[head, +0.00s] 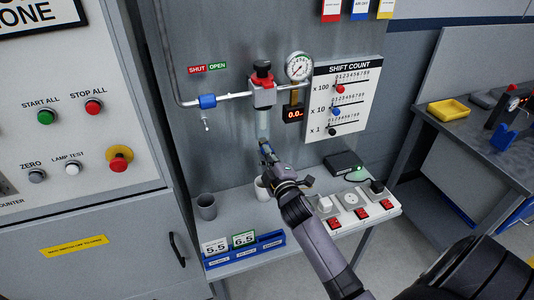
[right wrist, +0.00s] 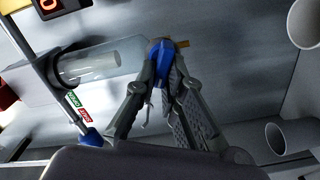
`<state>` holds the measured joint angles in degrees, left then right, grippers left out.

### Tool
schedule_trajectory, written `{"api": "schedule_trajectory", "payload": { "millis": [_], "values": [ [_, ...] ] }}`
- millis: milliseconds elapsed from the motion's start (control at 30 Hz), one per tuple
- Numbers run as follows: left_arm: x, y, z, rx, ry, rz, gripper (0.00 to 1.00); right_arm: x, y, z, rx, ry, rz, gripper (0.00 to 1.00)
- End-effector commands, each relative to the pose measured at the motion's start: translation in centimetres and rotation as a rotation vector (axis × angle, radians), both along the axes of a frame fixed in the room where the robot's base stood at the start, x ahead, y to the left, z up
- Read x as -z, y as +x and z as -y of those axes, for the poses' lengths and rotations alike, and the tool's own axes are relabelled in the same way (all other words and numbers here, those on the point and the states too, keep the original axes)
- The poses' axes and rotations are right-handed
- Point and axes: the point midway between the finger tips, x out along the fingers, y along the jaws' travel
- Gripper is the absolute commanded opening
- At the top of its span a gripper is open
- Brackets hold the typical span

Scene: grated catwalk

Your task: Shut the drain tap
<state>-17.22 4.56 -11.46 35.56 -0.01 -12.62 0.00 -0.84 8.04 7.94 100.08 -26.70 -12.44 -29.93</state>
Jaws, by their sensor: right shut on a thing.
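The drain tap (right wrist: 160,62) is a small blue part at the lower end of a clear filter bowl (right wrist: 98,62). In the head view the bowl (head: 262,124) hangs under a grey regulator (head: 262,94) with a red and black knob. My right gripper (right wrist: 163,82) is at the tap, its two fingers closed around the blue part. In the head view my right gripper (head: 266,149) is just below the bowl and hides the tap. A small orange-brown piece shows beside the tap in the right wrist view. My left gripper is out of view.
A blue valve (head: 207,101) sits on the pipe under a SHUT/OPEN label (head: 208,67). A gauge (head: 299,66) and a red display (head: 294,114) are right of the regulator. A grey cup (head: 206,207) and a white cup (head: 262,188) stand on the bench below.

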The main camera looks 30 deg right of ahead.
Motion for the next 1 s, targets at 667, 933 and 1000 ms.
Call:
{"api": "schedule_trajectory", "payload": {
  "millis": [667,933,1000],
  "values": [
    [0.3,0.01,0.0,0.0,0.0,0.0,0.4,0.48,0.06,-0.15,0.0,-0.418,-0.099,0.0],
    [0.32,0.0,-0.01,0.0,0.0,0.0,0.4,0.53,0.06,-0.16,-0.001,-0.454,-0.109,0.0],
    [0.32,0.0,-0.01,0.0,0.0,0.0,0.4,0.53,0.05,-0.16,-0.001,-0.456,-0.109,0.0]
  ]
}}
